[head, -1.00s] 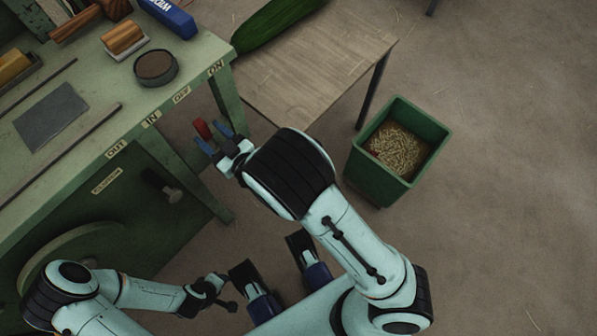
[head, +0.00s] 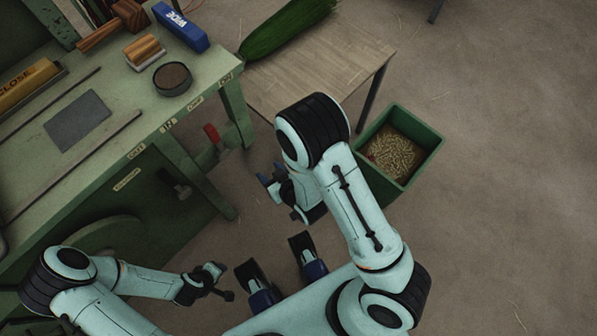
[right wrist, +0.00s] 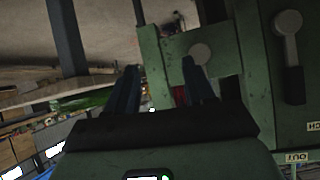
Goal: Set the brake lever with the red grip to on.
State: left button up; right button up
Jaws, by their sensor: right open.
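The brake lever's red grip (head: 211,133) shows below the bench's front edge, under the ON label (head: 226,78) and OFF label (head: 195,103). Which label it is set to I cannot tell. My right gripper (head: 268,183) is open and empty, to the right of and below the red grip in the head view, with a gap between them. In the right wrist view, a bit of red (right wrist: 180,95) shows between the two fingers, close to the right one and partly hidden. My left gripper (head: 216,279) is low at the left; its jaws are too small to read.
The green bench (head: 225,66) carries a brush (head: 143,52), a round tin (head: 172,78) and a blue block (head: 181,27). A wooden side table (head: 345,62) and a green bin (head: 425,150) stand to the right.

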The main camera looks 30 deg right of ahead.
jog(key=s+d+f+m+g+p, duration=0.1)
jog(key=s+f+g+p, duration=0.1)
jog(key=s+g, duration=0.1)
jog(key=s+d+f+m+g+h+p, duration=0.1)
jog(key=s+d+f+g+p, duration=0.1)
jog(key=s, duration=0.4)
jog(key=shift+s+d+f+g+p, duration=0.15)
jog(key=shift+d+f+g+p, duration=0.15)
jog(key=shift+f+g+p, duration=0.3)
jog(key=shift+f, duration=0.1)
